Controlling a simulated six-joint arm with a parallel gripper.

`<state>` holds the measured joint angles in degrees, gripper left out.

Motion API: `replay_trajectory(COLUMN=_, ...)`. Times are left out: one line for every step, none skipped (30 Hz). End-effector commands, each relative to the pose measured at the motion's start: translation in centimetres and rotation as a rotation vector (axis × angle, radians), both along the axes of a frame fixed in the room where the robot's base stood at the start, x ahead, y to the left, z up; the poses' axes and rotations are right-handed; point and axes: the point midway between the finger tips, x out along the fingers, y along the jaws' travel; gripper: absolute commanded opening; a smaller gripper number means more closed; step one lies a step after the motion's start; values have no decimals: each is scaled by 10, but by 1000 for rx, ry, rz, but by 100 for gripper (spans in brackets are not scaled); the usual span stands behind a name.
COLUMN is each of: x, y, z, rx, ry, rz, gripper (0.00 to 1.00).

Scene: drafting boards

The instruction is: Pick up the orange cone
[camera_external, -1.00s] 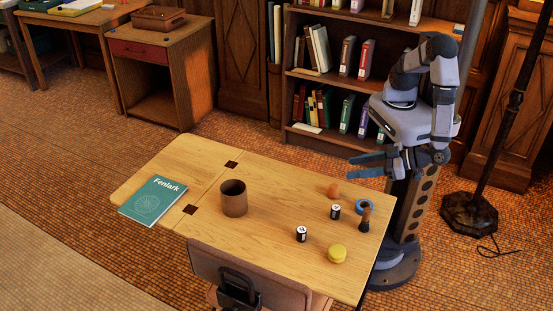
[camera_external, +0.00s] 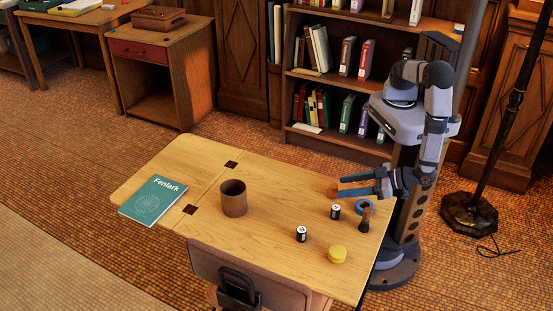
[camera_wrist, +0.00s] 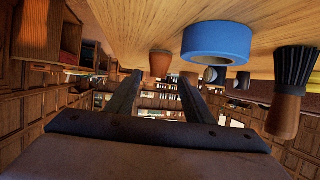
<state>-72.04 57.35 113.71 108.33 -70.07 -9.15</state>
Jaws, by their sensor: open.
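The small orange cone (camera_external: 332,190) stands near the table's far right edge in the external view, partly hidden by my gripper's fingers. It also shows in the wrist view (camera_wrist: 160,63), near the middle and in line with the gap between the fingertips. My gripper (camera_external: 341,187) is open and empty, reaching in level from the right, low over the table beside the cone. In the wrist view my gripper (camera_wrist: 160,77) has its two fingers spread apart. I cannot tell whether the cone's near side lies between the fingertips.
A blue tape ring (camera_external: 365,207) and an upright dark-bristled brush (camera_external: 365,221) stand close by. Two batteries (camera_external: 335,212) (camera_external: 301,234) and a yellow round object (camera_external: 337,254) are nearer the front. A brown cup (camera_external: 234,199) and a green book (camera_external: 153,200) are left; the far middle is clear.

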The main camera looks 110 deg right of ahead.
Motion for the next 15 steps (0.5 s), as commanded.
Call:
replay_trajectory(x=2, y=-3, z=-1, rx=-2, ry=1, rz=-2, gripper=48)
replay_trajectory(x=4, y=-5, z=-1, rx=-2, ry=1, rz=-3, gripper=48)
replay_trajectory(x=7, y=-7, z=-2, rx=-2, ry=2, rz=-4, gripper=48)
replay_trajectory(x=10, y=-9, z=-3, rx=-3, ry=2, rz=-4, gripper=48)
replay_trajectory(x=13, y=-12, z=-4, rx=-3, ry=2, rz=-5, gripper=48)
replay_trajectory(x=17, y=-15, z=-6, rx=-4, ry=1, rz=-5, gripper=48)
replay_trajectory(x=20, y=-18, z=-7, rx=-3, ry=1, rz=-5, gripper=48)
replay_trajectory(x=22, y=-20, z=-9, rx=-3, ry=1, rz=-5, gripper=48)
replay_trajectory(x=26, y=-22, z=-11, rx=-4, ry=1, rz=-4, gripper=48)
replay_trajectory(x=29, y=-24, z=-13, rx=-3, ry=1, rz=-4, gripper=48)
replay_trajectory(x=31, y=-25, z=-14, rx=-3, ry=1, rz=-4, gripper=48)
replay_trajectory(x=34, y=-26, z=-15, rx=-2, ry=1, rz=-2, gripper=48)
replay_trajectory(x=35, y=-27, z=-16, rx=-1, ry=1, rz=-3, gripper=48)
replay_trajectory(x=36, y=-28, z=-17, rx=-1, ry=1, rz=-3, gripper=48)
replay_trajectory(x=37, y=-28, z=-18, rx=-1, ry=1, rz=-3, gripper=48)
